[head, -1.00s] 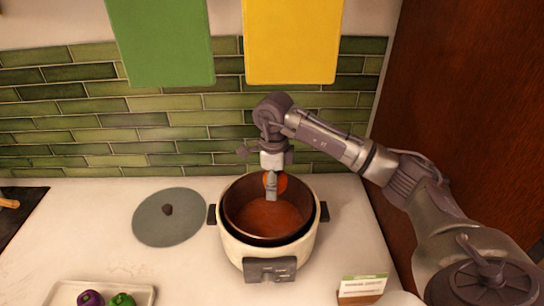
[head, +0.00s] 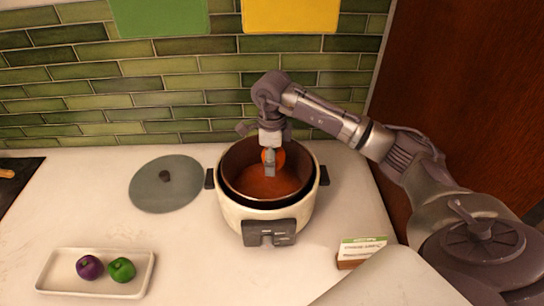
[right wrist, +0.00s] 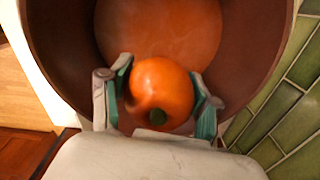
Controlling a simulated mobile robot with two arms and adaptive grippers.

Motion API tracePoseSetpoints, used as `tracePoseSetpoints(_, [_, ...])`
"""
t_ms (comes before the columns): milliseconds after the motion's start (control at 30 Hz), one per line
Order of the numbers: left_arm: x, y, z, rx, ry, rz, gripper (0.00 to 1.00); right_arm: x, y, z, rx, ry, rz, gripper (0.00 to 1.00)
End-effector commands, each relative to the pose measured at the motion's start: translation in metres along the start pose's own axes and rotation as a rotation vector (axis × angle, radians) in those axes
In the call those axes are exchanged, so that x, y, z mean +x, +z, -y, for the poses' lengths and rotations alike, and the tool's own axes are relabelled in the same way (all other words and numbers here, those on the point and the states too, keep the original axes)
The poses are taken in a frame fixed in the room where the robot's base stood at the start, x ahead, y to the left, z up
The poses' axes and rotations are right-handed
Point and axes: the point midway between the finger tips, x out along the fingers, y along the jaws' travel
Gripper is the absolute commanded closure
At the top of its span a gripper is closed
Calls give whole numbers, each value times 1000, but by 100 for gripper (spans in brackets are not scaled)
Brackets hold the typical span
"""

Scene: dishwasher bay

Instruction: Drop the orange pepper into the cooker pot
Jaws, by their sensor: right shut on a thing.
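The orange pepper (right wrist: 160,88) is held between the two fingers of my right gripper (right wrist: 160,100), which is shut on it. In the head view the pepper (head: 279,157) shows partly behind my right gripper (head: 269,160), over the open cooker pot (head: 244,213). The pot is white outside with a dark brown inner bowl and an orange-brown bottom. In the right wrist view the pot's brown wall (right wrist: 64,60) surrounds the pepper, with the bottom beyond it. I cannot tell exactly how deep the pepper is in the pot. My left gripper is not in view.
The pot's round grey lid (head: 166,185) lies on the counter to the left. A white tray (head: 60,279) with a purple pepper (head: 89,267) and a green pepper (head: 121,269) is at the front left. A small card holder (head: 358,253) stands right of the pot. A tiled wall rises behind.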

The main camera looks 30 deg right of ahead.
Motion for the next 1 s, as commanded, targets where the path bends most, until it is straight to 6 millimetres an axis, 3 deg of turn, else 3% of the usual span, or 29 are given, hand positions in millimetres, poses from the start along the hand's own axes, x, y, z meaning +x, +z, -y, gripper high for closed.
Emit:
tracePoseSetpoints(67, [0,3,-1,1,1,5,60,-1,0,0,0,0,1,77])
tracePoseSetpoints(100, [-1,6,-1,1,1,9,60,-1,0,0,0,0,1,37])
tracePoseSetpoints(267, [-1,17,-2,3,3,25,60,-1,0,0,0,0,0,10])
tracePoseSetpoints(667, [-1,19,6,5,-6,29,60,-5,0,0,0,-1,1,9])
tracePoseSetpoints(767, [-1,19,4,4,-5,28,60,-18,1,1,0,-4,3,9])
tracePoseSetpoints(1000, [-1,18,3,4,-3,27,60,-69,1,1,0,-5,4,9])
